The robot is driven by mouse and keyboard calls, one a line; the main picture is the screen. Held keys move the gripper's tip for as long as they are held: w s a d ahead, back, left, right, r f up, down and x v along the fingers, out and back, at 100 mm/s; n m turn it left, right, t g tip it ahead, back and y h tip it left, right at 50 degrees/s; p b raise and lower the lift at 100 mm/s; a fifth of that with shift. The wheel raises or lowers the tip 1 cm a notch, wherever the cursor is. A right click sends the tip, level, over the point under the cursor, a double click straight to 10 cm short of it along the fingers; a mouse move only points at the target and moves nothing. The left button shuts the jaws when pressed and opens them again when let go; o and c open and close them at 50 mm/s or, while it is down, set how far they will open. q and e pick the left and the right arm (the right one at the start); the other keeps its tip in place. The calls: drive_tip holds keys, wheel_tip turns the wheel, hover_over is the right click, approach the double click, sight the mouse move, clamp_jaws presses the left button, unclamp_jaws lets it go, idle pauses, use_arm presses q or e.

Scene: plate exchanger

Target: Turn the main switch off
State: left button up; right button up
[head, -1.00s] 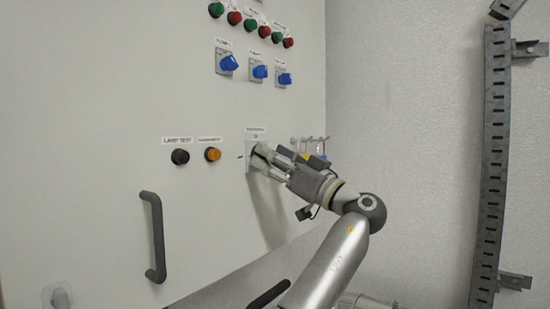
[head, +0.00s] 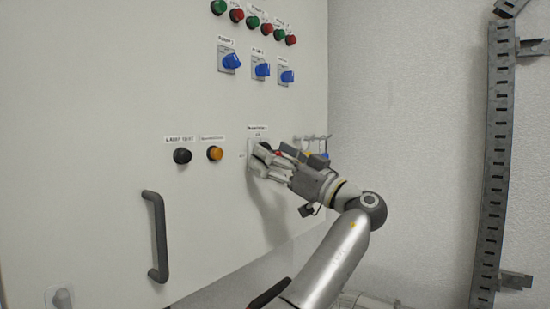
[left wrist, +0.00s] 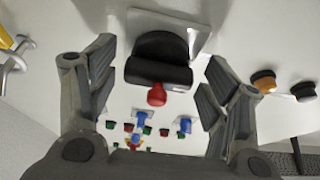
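The main switch is a black rotary handle (left wrist: 160,62) with a red end on a pale plate (left wrist: 185,30), seen in the left wrist view. In the head view its plate (head: 252,147) is on the cabinet front below a small label, mostly covered by my gripper. My left gripper (head: 262,158) is at the switch. In the left wrist view the gripper (left wrist: 158,85) is open, with one finger on each side of the handle and gaps showing on both sides. My right gripper is not in view.
A black button (head: 182,156) and an orange lamp (head: 215,153) are left of the switch. Blue rotary switches (head: 261,70) and red and green buttons are above. Hooks (head: 318,138) are near the cabinet's right edge. A dark door handle (head: 156,235) stands out lower left.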

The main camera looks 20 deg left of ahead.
use_arm(q)
drive_tip(key=v, duration=1.2)
drive_tip(key=shift+d, duration=0.1)
